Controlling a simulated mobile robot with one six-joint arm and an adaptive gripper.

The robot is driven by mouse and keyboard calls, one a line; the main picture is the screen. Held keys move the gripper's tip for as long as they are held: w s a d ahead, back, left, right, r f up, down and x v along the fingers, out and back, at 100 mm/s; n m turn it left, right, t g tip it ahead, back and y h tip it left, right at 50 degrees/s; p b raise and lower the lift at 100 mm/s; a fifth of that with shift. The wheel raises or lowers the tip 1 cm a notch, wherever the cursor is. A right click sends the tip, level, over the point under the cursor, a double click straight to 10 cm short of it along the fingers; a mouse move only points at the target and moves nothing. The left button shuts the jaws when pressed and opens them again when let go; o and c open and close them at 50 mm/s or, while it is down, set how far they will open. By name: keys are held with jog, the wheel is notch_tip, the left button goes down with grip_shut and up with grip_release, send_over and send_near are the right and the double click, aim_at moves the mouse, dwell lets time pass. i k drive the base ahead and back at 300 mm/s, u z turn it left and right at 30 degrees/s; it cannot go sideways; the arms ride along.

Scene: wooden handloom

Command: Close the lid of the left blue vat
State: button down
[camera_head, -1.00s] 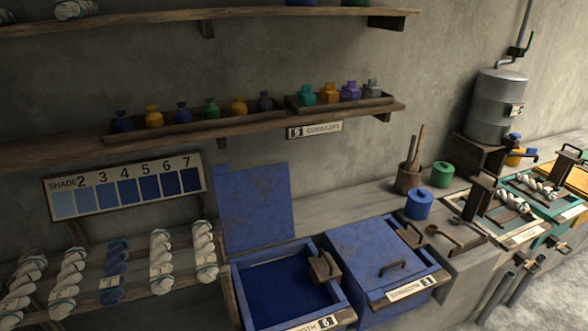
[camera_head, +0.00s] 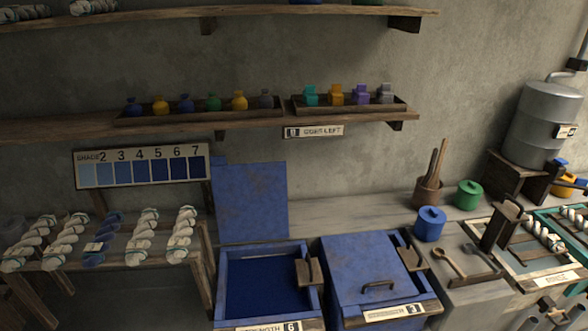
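The left blue vat (camera_head: 222,290) stands at the lower middle of the head view, with dark blue liquid inside. Its blue lid (camera_head: 250,200) stands upright at the vat's back edge, against the wall, so the vat is open. A wooden piece with a handle (camera_head: 308,271) sits on the vat's right rim. A label ending in 6 is on its front. The right blue vat (camera_head: 345,255) beside it has its lid down, with a dark handle on top. My gripper is not in view.
A rack with several yarn skeins (camera_head: 145,236) stands left of the vats. A shade board (camera_head: 140,167) hangs above it. A shelf (camera_head: 210,124) with small bottles runs above the lid. A blue pot (camera_head: 430,223), a green pot (camera_head: 468,194) and a wooden cup (camera_head: 428,191) stand to the right.

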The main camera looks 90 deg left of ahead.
aim_at(251, 203)
jog(key=z, duration=0.05)
jog(key=i, duration=0.85)
jog(key=u, duration=3.1)
jog(key=i, duration=0.2)
jog(key=u, duration=0.45)
